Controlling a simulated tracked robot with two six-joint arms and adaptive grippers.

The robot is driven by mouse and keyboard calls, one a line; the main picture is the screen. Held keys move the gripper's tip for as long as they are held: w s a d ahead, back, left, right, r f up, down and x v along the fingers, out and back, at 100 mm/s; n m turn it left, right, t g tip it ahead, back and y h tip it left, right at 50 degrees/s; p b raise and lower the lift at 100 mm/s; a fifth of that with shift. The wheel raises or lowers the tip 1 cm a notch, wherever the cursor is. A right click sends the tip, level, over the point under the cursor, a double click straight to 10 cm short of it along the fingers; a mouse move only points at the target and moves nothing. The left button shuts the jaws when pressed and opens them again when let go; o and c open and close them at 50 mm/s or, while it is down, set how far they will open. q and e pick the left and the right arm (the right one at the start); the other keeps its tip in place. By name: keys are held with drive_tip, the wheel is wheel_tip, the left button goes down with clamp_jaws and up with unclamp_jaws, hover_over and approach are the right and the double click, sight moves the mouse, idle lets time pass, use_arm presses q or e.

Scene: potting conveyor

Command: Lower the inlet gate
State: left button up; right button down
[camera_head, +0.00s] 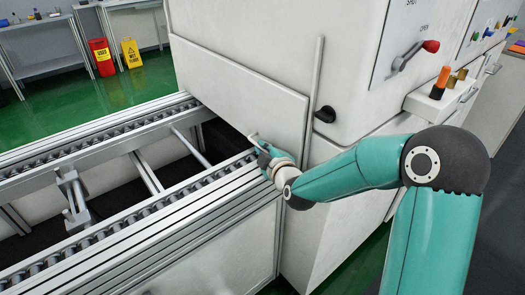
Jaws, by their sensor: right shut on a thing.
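The inlet gate (235,88) is a large off-white panel on the conveyor side of the machine. Its lower edge hangs above the conveyor, with a dark opening beneath it. My right gripper (258,143) is at the gate's lower edge near its right corner, above the conveyor's near rail. It is shut on a small pale handle (252,137) there, mostly hidden by the fingers. My right arm comes in from the right, in front of the machine. My left gripper is not in view.
The roller conveyor (110,225) runs from the lower left into the opening. A red-tipped lever (430,46) is on the panel above. Several orange and brass pieces stand on a ledge at right.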

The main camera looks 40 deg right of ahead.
drive_tip(key=shift+s+a+f+b, duration=0.1)
drive_tip(key=shift+f+b, duration=0.05)
drive_tip(key=shift+f, duration=0.35)
drive_tip(key=shift+s+a+f+b, duration=0.1)
drive_tip(key=shift+f+b, duration=0.05)
drive_tip(key=shift+f, duration=0.35)
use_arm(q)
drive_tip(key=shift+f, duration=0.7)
use_arm(e)
drive_tip(key=c, duration=1.2)
unclamp_jaws()
drive_tip(key=shift+d+f, duration=0.1)
drive_tip(key=shift+c, duration=0.2)
drive_tip(key=shift+s+r, duration=0.2)
drive_tip(key=shift+s, duration=0.05)
drive_tip(key=v, duration=0.7)
drive_tip(key=shift+s, duration=0.15)
